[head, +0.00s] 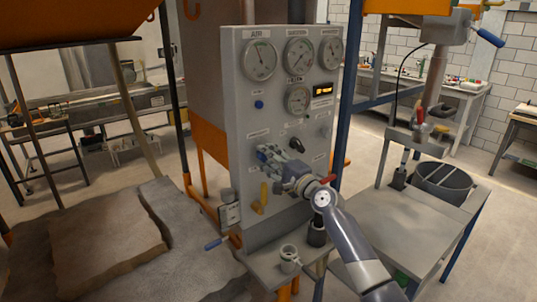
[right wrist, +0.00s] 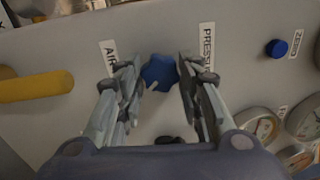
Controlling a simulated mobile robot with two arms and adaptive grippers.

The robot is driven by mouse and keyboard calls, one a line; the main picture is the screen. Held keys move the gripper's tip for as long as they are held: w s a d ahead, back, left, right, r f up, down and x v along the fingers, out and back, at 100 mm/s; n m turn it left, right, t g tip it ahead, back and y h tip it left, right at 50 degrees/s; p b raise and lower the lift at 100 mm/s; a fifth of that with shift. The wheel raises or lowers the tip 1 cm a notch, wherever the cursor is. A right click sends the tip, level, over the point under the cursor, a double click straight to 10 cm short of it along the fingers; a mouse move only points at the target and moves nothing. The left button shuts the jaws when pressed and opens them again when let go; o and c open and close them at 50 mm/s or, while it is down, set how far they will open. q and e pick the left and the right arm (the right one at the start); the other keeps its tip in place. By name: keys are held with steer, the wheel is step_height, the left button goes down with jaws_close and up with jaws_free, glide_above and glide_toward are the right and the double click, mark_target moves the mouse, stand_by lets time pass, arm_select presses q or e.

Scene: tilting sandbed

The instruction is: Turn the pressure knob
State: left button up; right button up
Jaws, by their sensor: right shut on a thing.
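The grey control panel (head: 240,90) stands upright in the middle of the head view. The pressure knob (right wrist: 160,73) is blue and lobed, with a small light pointer mark, and shows in the right wrist view. A label starting "PRESS" is beside it, partly covered by a finger. My right gripper (head: 266,157) is at the left middle of the panel face. In the right wrist view its two fingers (right wrist: 156,70) are on either side of the knob, shut on it. In the head view the gripper hides the knob. My left gripper is not in view.
Round gauges (head: 260,60) and a lit display (head: 322,90) are above. A black knob (head: 297,145) and a small blue button (head: 259,104) are near the gripper. A yellow lever (head: 263,196) is just below. A metal table (head: 400,225) with a dark bucket (head: 442,183) stands right.

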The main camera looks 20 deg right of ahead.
steer(key=shift+m, duration=0.5)
steer(key=o, duration=1.1)
steer(key=shift+c, duration=0.2)
steer(key=v, duration=1.2)
